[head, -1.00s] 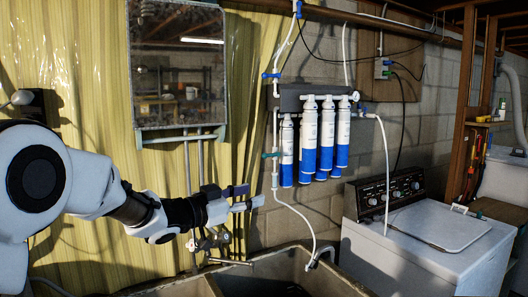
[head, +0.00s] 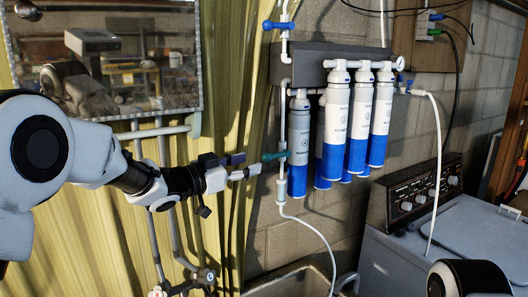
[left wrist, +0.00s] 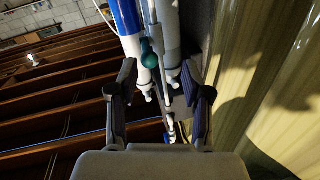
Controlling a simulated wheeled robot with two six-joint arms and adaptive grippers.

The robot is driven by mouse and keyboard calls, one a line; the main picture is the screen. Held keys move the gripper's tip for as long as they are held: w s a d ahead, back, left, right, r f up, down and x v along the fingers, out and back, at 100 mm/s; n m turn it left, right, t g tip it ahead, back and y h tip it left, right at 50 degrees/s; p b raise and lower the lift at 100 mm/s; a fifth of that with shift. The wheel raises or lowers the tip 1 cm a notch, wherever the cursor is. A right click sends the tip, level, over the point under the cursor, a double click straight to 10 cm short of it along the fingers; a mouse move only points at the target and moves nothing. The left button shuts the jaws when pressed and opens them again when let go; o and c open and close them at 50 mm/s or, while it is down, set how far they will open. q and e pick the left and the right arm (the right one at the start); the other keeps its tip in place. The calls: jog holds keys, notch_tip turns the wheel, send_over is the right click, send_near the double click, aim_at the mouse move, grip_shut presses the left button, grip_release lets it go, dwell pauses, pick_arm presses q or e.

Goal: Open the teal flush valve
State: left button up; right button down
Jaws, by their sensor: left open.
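The teal flush valve (head: 275,156) sits on the white vertical pipe (head: 284,125) left of the filter cartridges in the head view. Its handle points left, across the pipe. My left gripper (head: 246,165) is open just left of the handle, with its fingertips at nearly the same height. In the left wrist view, the teal valve (left wrist: 150,56) shows between and a little beyond the two spread fingertips of the left gripper (left wrist: 158,77). Nothing is held. I cannot tell whether a finger touches the handle. My right gripper is not in view.
Several blue and white cartridges (head: 337,125) hang close right of the valve. A blue-handled valve (head: 279,25) is higher on the pipe. A mirror (head: 110,60) hangs at upper left. A sink (head: 300,280) lies below and a washer (head: 430,240) stands right.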

aim_at(266, 156)
pick_arm(q)
jog(key=x, duration=0.2)
jog(key=p+x, duration=0.1)
jog(key=x, duration=0.1)
jog(key=d+p+x, duration=0.1)
jog(key=x, duration=0.1)
jog(key=shift+s+a+r, duration=0.1)
jog(key=shift+s+r, duration=0.15)
jog(key=shift+s, duration=0.2)
jog(key=shift+w+f, duration=0.15)
jog(key=shift+w, duration=0.15)
jog(key=shift+s+r, duration=0.3)
jog(key=shift+s, duration=0.15)
jog(key=shift+c, duration=1.1)
jog(key=shift+s+r, duration=0.1)
jog(key=shift+s, duration=0.1)
jog(key=c, duration=0.6)
jog(key=shift+w, duration=0.1)
grip_shut()
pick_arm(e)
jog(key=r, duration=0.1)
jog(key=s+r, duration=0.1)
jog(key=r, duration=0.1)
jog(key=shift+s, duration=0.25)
